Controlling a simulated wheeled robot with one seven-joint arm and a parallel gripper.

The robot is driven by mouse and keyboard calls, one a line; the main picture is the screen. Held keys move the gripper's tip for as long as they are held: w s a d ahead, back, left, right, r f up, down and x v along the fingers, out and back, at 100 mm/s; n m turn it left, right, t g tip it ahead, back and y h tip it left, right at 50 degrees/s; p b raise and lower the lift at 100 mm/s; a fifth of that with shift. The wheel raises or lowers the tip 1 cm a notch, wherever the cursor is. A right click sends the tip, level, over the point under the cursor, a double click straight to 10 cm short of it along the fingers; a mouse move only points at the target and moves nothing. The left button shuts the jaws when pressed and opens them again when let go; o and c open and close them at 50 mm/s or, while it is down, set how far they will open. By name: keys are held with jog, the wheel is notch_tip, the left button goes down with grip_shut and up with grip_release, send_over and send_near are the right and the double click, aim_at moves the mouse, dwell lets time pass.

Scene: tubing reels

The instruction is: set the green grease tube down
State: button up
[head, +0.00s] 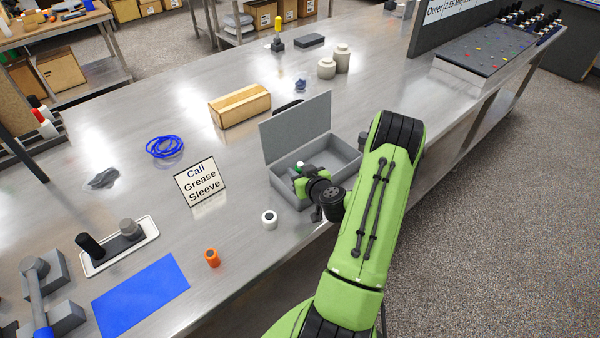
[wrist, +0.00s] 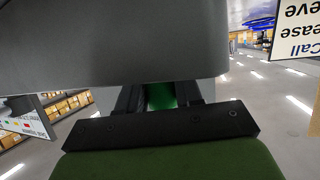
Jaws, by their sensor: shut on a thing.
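My gripper (head: 300,177) is shut on the green grease tube (head: 299,165), at the left part of the open grey box (head: 345,150). Only a small part of the tube shows in the head view, with a pale top. In the wrist view a green strip of the tube (wrist: 161,97) shows between the dark fingers (wrist: 160,115). A large grey surface fills the top of that view. Whether the tube touches the box floor is hidden.
The box lid (head: 297,128) stands up at the back. A sign (head: 201,181) reading "Call Grease Sleeve", a white roll (head: 269,219) and an orange spool (head: 212,258) stand to the left.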

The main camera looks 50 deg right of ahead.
jog(key=shift+f+b, duration=0.35)
jog(key=shift+b, duration=0.15)
jog(key=o, duration=1)
jog(key=shift+r, duration=0.1)
